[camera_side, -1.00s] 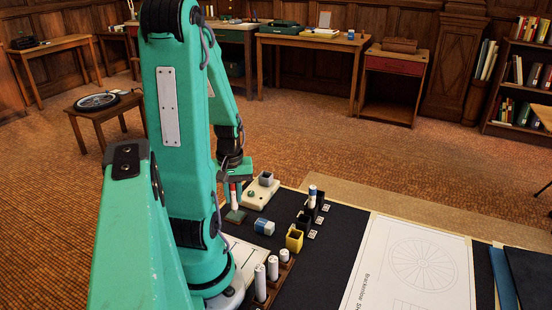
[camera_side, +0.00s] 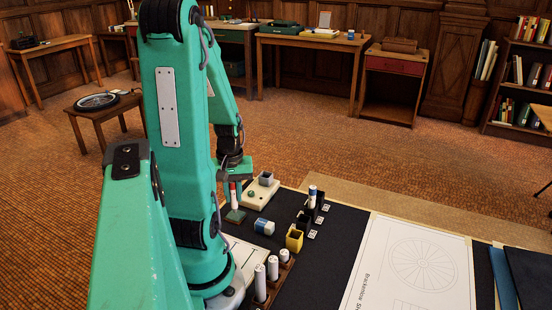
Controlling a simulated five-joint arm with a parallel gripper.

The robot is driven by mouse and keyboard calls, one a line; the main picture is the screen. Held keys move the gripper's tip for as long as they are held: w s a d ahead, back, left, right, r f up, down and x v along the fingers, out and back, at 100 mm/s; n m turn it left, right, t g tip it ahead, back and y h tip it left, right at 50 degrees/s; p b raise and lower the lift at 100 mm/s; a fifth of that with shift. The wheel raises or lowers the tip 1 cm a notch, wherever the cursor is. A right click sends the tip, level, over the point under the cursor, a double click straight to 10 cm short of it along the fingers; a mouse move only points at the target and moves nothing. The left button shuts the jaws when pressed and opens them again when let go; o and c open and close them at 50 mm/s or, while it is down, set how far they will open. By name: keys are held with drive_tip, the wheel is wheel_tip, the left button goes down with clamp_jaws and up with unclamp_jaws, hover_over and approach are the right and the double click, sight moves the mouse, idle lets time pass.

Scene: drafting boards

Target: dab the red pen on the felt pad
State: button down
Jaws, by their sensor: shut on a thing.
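My gripper (camera_side: 235,183) is shut on the red pen (camera_side: 233,196), a white-bodied marker with red on it, held upright. It is in the left middle of the side view. Just below the pen is the small dark green felt pad (camera_side: 236,216). The pen's lower end is over or on the pad; I cannot tell whether they touch. My gripper's fingers are small and partly hidden by my arm.
A cream block (camera_side: 256,199) with a grey cup stands just behind the pad. A blue and white piece (camera_side: 264,226) lies to the right. A yellow cup (camera_side: 294,239), dark holders and a rack with several white markers (camera_side: 273,267) are nearby. A drawing sheet (camera_side: 412,265) lies right.

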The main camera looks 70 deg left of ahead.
drive_tip(key=shift+f, duration=0.55)
idle(1.9)
drive_tip(key=shift+r, duration=0.1)
drive_tip(key=shift+r, duration=3.5)
